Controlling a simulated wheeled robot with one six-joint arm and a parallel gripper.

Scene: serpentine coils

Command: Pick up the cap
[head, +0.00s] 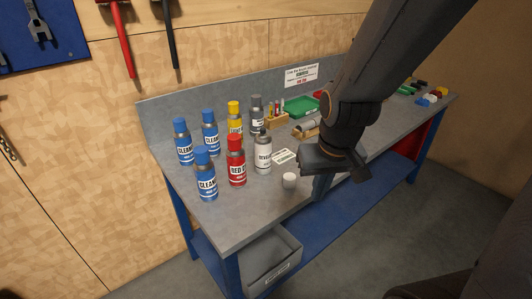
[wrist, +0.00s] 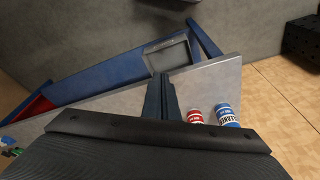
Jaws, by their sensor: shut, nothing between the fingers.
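A small white cap (head: 289,181) stands on the grey workbench (head: 250,213) near its front edge, in front of the spray cans. My gripper (head: 321,188) is just to the right of the cap in the head view, apart from it in the picture. Its fingers point down and are shut, with nothing between them. In the wrist view the closed fingers (wrist: 165,98) show over the bench edge. The cap is not visible in the wrist view.
A white-grey can (head: 263,153) and a red can (head: 236,163) stand behind and left of the cap, with blue cleaner cans (head: 206,177) further left. A green tray (head: 303,107) lies at the back. The front left bench top is bare. A grey drawer (head: 270,258) hangs below.

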